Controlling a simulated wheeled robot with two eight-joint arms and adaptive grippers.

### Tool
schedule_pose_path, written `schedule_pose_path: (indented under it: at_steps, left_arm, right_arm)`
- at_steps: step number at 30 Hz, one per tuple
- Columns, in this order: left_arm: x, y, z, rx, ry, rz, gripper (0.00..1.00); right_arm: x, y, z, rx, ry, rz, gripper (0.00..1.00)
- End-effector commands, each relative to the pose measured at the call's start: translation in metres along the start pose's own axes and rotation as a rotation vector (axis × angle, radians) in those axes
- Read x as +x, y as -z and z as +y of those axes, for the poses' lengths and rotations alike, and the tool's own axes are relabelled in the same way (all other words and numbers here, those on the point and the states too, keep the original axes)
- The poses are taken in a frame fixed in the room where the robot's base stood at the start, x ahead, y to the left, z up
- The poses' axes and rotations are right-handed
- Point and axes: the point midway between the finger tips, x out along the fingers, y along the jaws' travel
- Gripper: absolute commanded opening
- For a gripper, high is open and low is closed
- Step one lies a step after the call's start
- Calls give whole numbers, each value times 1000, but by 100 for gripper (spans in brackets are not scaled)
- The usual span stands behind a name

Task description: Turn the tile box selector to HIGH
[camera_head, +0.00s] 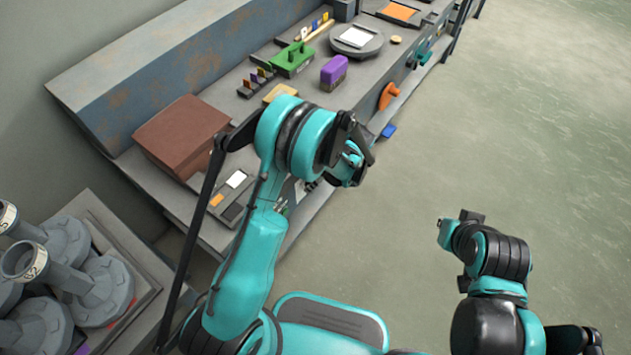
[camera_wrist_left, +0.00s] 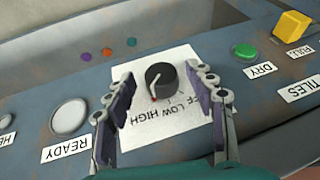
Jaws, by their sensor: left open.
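The pointer aims down and slightly left, towards the printed words; the exact setting is hard to tell. My left gripper (camera_wrist_left: 163,88) is open, one finger on each side of the knob, with visible gaps. In the head view my left arm hides the knob. My right arm (camera_head: 490,255) is folded at the right over clear floor; its fingers cannot be made out.
In the head view the bench holds a brown box (camera_head: 182,133), a green block (camera_head: 292,60) and a purple block (camera_head: 334,70).

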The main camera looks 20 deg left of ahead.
Motion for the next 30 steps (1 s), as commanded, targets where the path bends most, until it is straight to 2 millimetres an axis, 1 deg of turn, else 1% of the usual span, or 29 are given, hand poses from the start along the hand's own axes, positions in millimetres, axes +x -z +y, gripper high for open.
schedule_pose_path:
  at_steps: [5, 9, 12, 15, 18, 21, 30]
  left_arm:
    - [-33, 0, 0, 3, -1, 0, 55]
    - [-65, -1, 0, 3, 0, 0, 55]
    - [-84, 0, -1, 2, 1, 0, 55]
    - [-99, 0, 0, 1, 0, 0, 55]
    - [-108, 0, 0, 1, 0, 0, 55]
    - [-113, 0, 0, 1, 1, 0, 55]
    - [-113, 0, 0, 0, 1, 0, 55]
  right_arm:
    - [0, 0, 0, 0, 0, 0, 0]
    - [0, 0, 0, 0, 0, 0, 0]
    - [0, 0, 0, 0, 0, 0, 0]
    - [0, 0, 0, 0, 0, 0, 0]
    - [0, 0, 0, 0, 0, 0, 0]
    - [0, 0, 0, 0, 0, 0, 0]
    - [0, 0, 0, 0, 0, 0, 0]
